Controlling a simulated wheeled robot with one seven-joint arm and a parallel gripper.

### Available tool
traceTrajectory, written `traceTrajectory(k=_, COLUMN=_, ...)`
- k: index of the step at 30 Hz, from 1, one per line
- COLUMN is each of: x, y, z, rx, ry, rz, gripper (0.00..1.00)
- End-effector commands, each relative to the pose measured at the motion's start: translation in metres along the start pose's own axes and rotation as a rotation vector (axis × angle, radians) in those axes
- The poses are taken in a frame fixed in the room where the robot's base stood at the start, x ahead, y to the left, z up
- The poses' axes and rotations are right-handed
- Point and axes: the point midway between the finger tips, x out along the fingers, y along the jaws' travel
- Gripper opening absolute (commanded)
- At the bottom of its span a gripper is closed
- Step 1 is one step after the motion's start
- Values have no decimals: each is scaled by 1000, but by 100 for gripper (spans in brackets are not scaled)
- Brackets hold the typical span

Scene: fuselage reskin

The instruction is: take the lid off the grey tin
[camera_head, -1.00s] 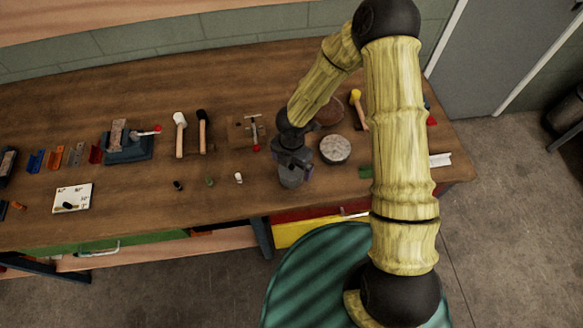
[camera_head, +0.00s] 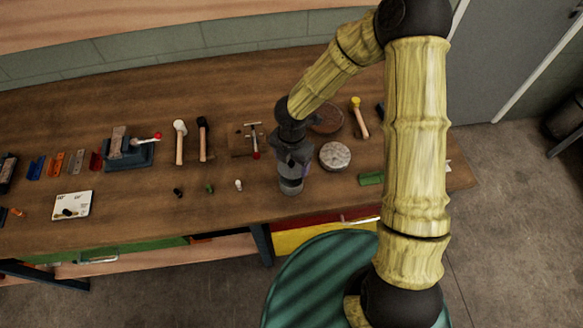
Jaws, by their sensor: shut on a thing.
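The grey tin (camera_head: 290,187) stands on the workbench near its front edge, below my gripper. My gripper (camera_head: 292,165) points down over the tin and is shut on its lid. A dark band shows between the grey part at the fingers and the tin below, so the lid looks raised a little. The lid is mostly hidden by the fingers, and I cannot tell whether it is fully clear of the rim.
A round mottled disc (camera_head: 335,155) lies close to the right of the tin. A brown round piece (camera_head: 326,118) and a yellow-headed mallet (camera_head: 359,117) lie behind. Small pegs (camera_head: 209,188) stand to the left. A green block (camera_head: 371,178) lies right. The bench between tin and pegs is clear.

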Motion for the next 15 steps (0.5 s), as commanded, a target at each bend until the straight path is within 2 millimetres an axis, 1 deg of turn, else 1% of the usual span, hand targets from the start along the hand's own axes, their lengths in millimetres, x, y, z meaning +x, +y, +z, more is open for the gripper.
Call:
traceTrajectory(k=1, x=-11, y=0, z=1, rx=3, ry=-2, rz=4, gripper=52)
traceTrajectory(k=3, x=-23, y=0, z=1, rx=3, ry=-2, rz=3, gripper=52)
traceTrajectory(k=6, x=-34, y=0, z=0, rx=1, ry=-1, rz=1, gripper=52)
traceTrajectory(k=9, x=-39, y=0, z=0, rx=2, ry=1, rz=0, gripper=52)
traceTrajectory(k=15, x=-40, y=0, z=0, rx=0, ry=2, rz=0, gripper=52)
